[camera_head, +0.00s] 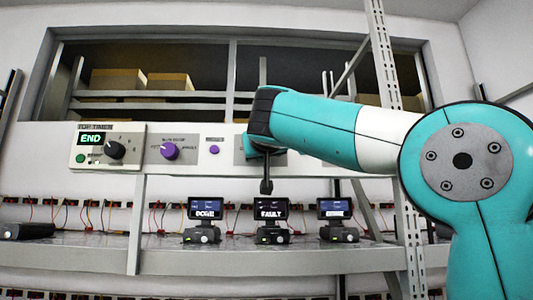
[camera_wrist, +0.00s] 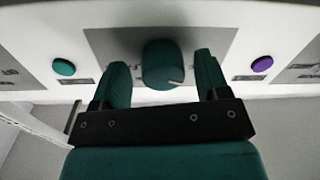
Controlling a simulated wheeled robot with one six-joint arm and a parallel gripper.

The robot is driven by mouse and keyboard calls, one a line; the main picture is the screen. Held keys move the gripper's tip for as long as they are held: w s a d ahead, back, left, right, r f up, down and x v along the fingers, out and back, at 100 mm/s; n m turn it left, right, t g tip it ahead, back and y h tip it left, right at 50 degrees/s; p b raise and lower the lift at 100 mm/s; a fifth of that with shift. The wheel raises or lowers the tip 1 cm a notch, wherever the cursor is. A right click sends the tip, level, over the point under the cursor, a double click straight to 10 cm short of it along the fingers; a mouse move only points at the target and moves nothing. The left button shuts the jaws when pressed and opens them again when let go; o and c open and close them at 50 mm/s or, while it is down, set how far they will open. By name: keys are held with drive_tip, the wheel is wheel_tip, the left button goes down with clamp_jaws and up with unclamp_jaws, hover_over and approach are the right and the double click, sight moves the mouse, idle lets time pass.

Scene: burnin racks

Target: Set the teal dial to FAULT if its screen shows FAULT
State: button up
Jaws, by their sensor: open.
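The teal dial (camera_wrist: 162,65) sits on a grey plate (camera_wrist: 103,40) in the wrist view. A light mark on it is toward its lower right edge; the label text is unreadable. My gripper (camera_wrist: 161,66) is open, with one teal finger on each side of the dial. I cannot tell whether the fingers touch it. In the head view my arm hides the dial. Below it, a small middle screen (camera_head: 271,208) reads FAULT. The left screen (camera_head: 205,210) seems to read DONE; the right screen (camera_head: 335,208) is unclear.
A teal button (camera_wrist: 64,67) and a purple button (camera_wrist: 262,64) flank the dial plate. In the head view, a black dial (camera_head: 115,150) beside an END display (camera_head: 90,139) and a purple dial (camera_head: 169,151) are left of my arm. A metal upright (camera_head: 388,80) stands right.

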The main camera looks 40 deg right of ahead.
drive_tip(key=shift+w, duration=0.25)
drive_tip(key=c, duration=0.9)
